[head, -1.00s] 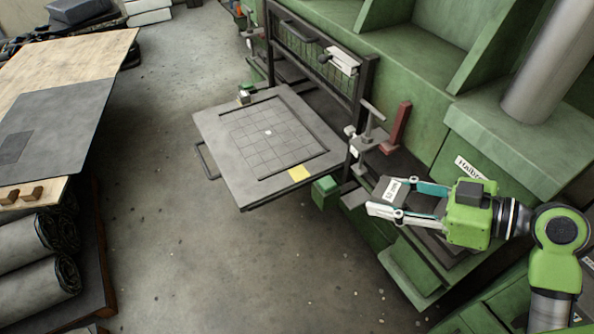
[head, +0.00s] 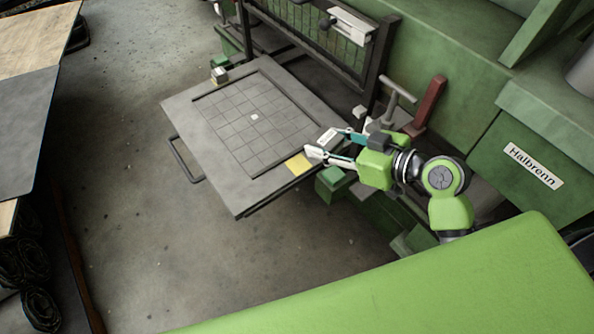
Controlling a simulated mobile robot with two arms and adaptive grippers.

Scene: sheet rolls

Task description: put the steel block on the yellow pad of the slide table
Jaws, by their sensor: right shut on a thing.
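My right gripper (head: 325,145) is shut on the steel block (head: 329,136), a small grey block with a pale label. It holds the block at the right edge of the slide table (head: 183,130), just above and right of the yellow pad (head: 298,164) in the head view. The yellow pad is a small flat square near the table's right corner, and its surface shows bare. I cannot tell how high the block is above the table. My left gripper is not in view.
A red upright (head: 430,103) and a grey T-shaped handle (head: 394,96) stand close behind my right gripper. A green block (head: 330,181) sits beside the table's right edge. A small block (head: 219,75) stands at the table's far left corner.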

